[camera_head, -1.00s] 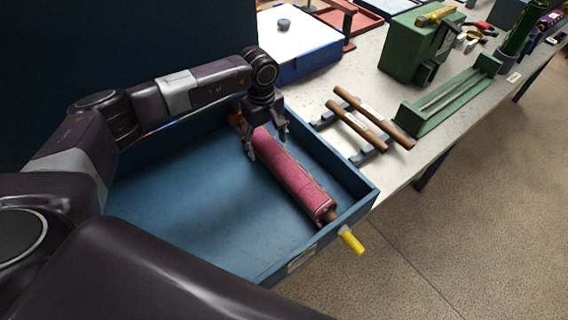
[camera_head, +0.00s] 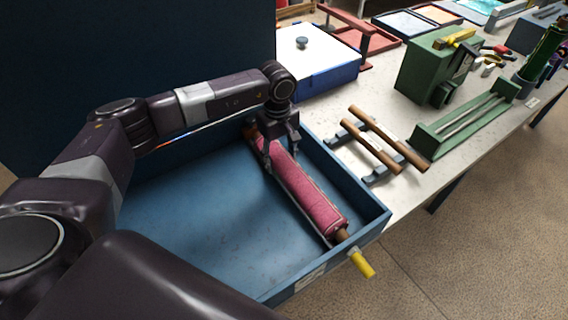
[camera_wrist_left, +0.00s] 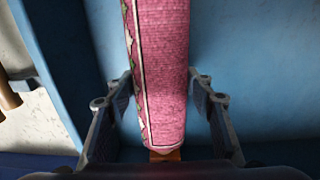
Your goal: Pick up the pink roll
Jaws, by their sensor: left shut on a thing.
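The pink roll (camera_head: 305,192) is a long pink patterned rug roll on a wooden rod with a yellow end. It lies slantwise in the blue tray (camera_head: 190,220), along its right side, with the yellow end past the front wall. My left gripper (camera_head: 281,148) comes down from above and is shut on the pink roll near its far end. In the left wrist view the roll (camera_wrist_left: 162,60) runs between the two fingers, one on each side. Part of the roll is hidden behind the fingers. My right gripper is not in view.
A wooden-handled rack (camera_head: 375,142) stands right of the tray on the pale table. A green trough (camera_head: 470,125), a green box (camera_head: 425,70) and a blue-and-white box (camera_head: 320,60) stand farther back. A tall dark blue panel (camera_head: 130,60) is at the left.

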